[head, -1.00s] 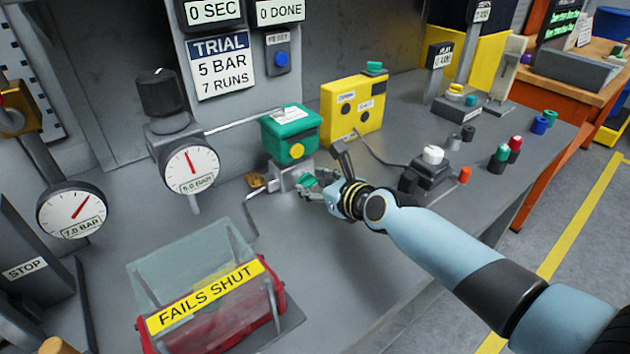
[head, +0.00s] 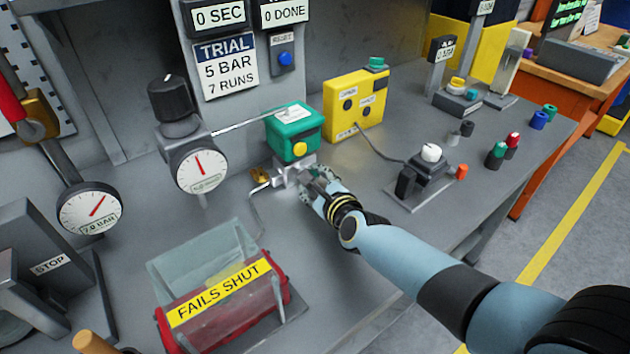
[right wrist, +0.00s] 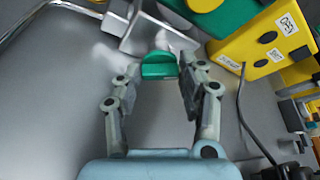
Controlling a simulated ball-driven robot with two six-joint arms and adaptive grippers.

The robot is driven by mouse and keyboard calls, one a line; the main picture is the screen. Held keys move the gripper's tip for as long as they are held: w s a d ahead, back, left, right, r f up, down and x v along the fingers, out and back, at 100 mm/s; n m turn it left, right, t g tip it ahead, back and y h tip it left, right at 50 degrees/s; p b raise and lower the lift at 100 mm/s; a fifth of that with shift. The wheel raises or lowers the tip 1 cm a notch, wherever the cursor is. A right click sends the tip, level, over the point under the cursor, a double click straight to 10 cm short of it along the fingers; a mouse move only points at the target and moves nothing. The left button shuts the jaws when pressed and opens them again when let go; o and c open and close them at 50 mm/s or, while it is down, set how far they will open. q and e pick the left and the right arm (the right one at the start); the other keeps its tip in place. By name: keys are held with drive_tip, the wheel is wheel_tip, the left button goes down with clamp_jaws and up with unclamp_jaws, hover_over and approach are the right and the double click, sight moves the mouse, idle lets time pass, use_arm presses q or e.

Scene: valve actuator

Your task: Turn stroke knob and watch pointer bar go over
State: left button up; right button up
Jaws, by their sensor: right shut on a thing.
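The green actuator box (head: 293,136) with a yellow disc on its front stands on a silver valve body (head: 287,177). A green knob (right wrist: 158,66), which I take as the stroke knob, sits between the fingers of my right gripper (right wrist: 156,82) in the right wrist view. The fingers are shut on the knob from both sides. In the head view my right gripper (head: 322,182) reaches the valve from the right and largely hides the knob. I cannot make out a pointer bar. My left gripper is not in view.
Two round gauges (head: 201,170) (head: 90,209) stand left of the valve. A red box marked FAILS SHUT (head: 220,300) is in front. A yellow unit (head: 354,102) stands behind right, cabled to a black base with a white knob (head: 431,153).

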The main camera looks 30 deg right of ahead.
idle(0.4)
drive_tip(key=o, duration=1.2)
drive_tip(key=shift+c, duration=0.2)
drive_tip(key=v, duration=1.2)
drive_tip(key=shift+a, duration=0.15)
